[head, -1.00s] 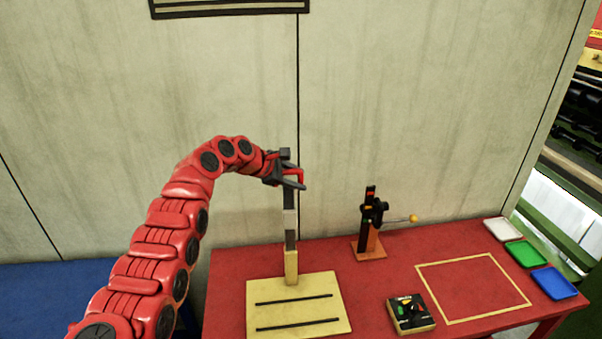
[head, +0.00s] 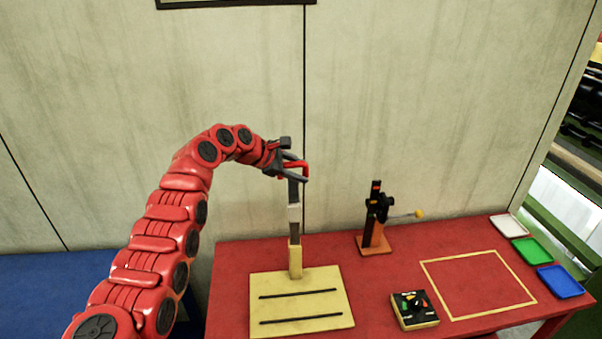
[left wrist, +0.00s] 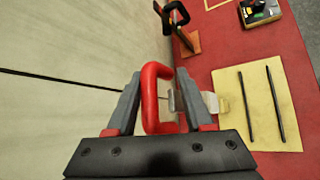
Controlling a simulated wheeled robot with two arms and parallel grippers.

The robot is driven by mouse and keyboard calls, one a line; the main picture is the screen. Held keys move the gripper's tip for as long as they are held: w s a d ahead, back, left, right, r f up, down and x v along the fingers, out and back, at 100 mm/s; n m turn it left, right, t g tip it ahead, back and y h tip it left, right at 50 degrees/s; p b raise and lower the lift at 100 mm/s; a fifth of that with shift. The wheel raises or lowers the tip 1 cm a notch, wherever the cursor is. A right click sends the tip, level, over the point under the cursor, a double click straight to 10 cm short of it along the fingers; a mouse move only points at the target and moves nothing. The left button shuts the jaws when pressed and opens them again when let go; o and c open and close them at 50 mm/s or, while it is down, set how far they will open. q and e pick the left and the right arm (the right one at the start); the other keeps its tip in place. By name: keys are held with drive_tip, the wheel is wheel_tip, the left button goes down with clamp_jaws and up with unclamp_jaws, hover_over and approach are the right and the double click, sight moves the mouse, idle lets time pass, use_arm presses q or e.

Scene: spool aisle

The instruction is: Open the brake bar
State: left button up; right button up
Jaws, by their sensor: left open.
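A tall grey bar (head: 294,215) stands upright on a yellow block at the table's back edge. A red U-shaped handle (head: 303,167) is at its top. My left gripper (head: 291,168) is at this handle, high above the table. In the left wrist view the red handle (left wrist: 152,95) lies between the two spread fingers of the left gripper (left wrist: 158,105). The jaws are open around it, with no clear grip. The bar's upper part is partly hidden by the gripper in the head view. My right gripper is not in view.
A yellow plate with black slots (head: 335,309) lies before the bar. A black stand with a yellow-knobbed lever (head: 375,215) and a control box (head: 415,310) stand to the right. White (head: 508,226), green (head: 532,250) and blue (head: 559,281) trays line the right edge. A wall rises behind.

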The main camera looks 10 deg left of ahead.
use_arm(q)
drive_tip(key=b+v, duration=0.5)
drive_tip(key=v, duration=1.1)
drive_tip(key=shift+a, duration=0.15)
drive_tip(key=shift+f, duration=0.1)
